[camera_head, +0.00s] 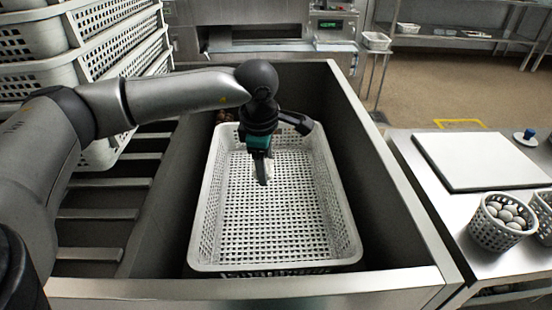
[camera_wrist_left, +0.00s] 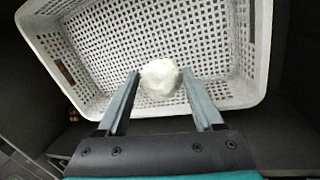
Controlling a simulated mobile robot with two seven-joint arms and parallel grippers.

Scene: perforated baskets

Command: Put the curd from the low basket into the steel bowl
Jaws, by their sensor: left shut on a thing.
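The low basket (camera_head: 310,232) is a white perforated basket in a deep steel-sided bay, in the middle of the head view. It also fills the upper part of the left wrist view (camera_wrist_left: 258,60). My left gripper (camera_head: 263,178) points down into the far half of the basket. The curd (camera_wrist_left: 160,78) is a white rounded lump between the two fingertips in the left wrist view, and the fingers are shut on it. In the head view the fingers mostly hide the curd. Its height above the basket floor is hard to tell. No steel bowl shows.
Stacked white baskets (camera_head: 115,45) stand at the left. A steel wall (camera_head: 385,180) borders the bay on the right. Beyond it, a steel table holds a white board (camera_head: 483,160) and a small basket of eggs (camera_head: 492,230).

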